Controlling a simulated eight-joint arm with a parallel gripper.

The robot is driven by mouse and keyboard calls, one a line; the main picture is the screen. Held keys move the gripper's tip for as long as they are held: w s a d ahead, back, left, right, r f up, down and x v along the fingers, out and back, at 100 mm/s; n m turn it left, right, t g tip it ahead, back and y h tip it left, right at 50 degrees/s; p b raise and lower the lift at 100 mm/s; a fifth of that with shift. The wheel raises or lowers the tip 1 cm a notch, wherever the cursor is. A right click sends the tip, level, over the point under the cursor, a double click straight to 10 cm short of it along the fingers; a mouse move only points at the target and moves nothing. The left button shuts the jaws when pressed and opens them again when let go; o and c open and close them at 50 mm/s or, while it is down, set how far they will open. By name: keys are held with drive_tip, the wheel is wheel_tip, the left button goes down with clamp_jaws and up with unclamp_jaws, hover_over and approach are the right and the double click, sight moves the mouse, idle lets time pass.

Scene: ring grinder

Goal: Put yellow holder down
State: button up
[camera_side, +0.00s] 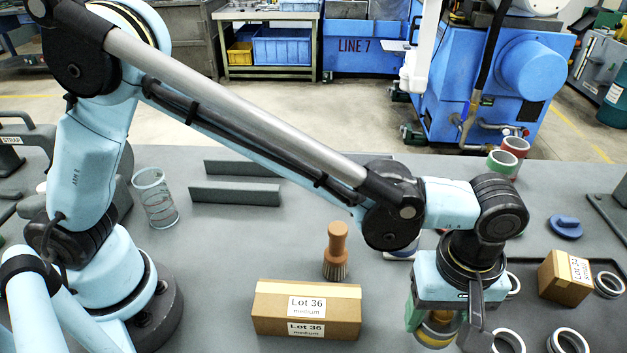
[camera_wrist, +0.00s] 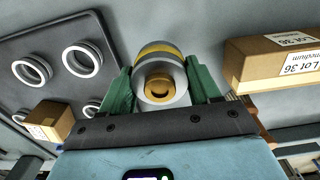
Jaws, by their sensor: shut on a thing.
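The yellow holder (camera_wrist: 157,88) is between the green fingers of my gripper (camera_wrist: 160,82) in the wrist view. It shows a yellow centre and a yellow band, with grey ring-like parts around it. In the side view the holder (camera_side: 437,328) shows low beneath my wrist, partly covered by my gripper (camera_side: 432,318). My gripper is shut on it, right of the Lot 36 box. Whether the holder touches the table (camera_side: 385,300) cannot be told.
The Lot 36 medium box (camera_side: 306,310) and a brush (camera_side: 336,252) stand left of my gripper. A small box (camera_side: 566,278) and several metal rings (camera_side: 569,341) lie to the right. A wire cylinder (camera_side: 155,198) and grey rails (camera_side: 235,193) are farther left.

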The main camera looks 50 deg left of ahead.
sight(432, 327)
drive_tip(key=shift+w+a+f, duration=0.15)
drive_tip(key=shift+w+f, duration=0.2)
drive_tip(key=shift+w, duration=0.1)
drive_tip(key=shift+f, duration=1.95)
drive_tip(key=shift+f, duration=0.1)
drive_tip(key=o, duration=1.6)
